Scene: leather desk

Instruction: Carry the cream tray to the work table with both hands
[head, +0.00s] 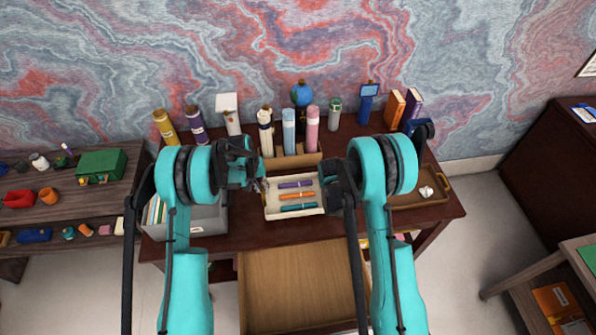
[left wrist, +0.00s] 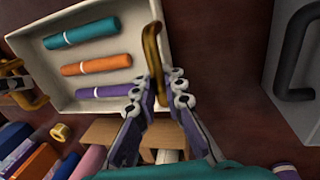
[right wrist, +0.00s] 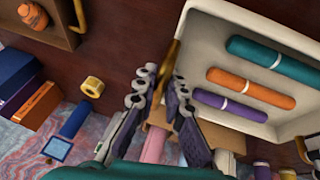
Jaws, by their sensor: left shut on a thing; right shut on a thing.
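The cream tray (head: 295,216) is at the middle of the dark red-brown desk, with purple, orange and teal rolls in it. My left gripper (head: 259,184) is shut on its left brass handle; that handle (left wrist: 152,48) shows between the fingers in the left wrist view. My right gripper (head: 328,181) is shut on the right brass handle, seen in the right wrist view (right wrist: 172,62). The tray looks level. I cannot tell whether it touches the desk. I cannot tell which surface is the work table.
Bottles and a wooden box (head: 291,161) stand behind the tray. A grey bin (head: 208,221) is at its left, a brown tray (head: 420,203) at its right. An open drawer (head: 298,285) juts out in front. A shelf (head: 60,184) stands left, a green-topped table (head: 575,245) lower right.

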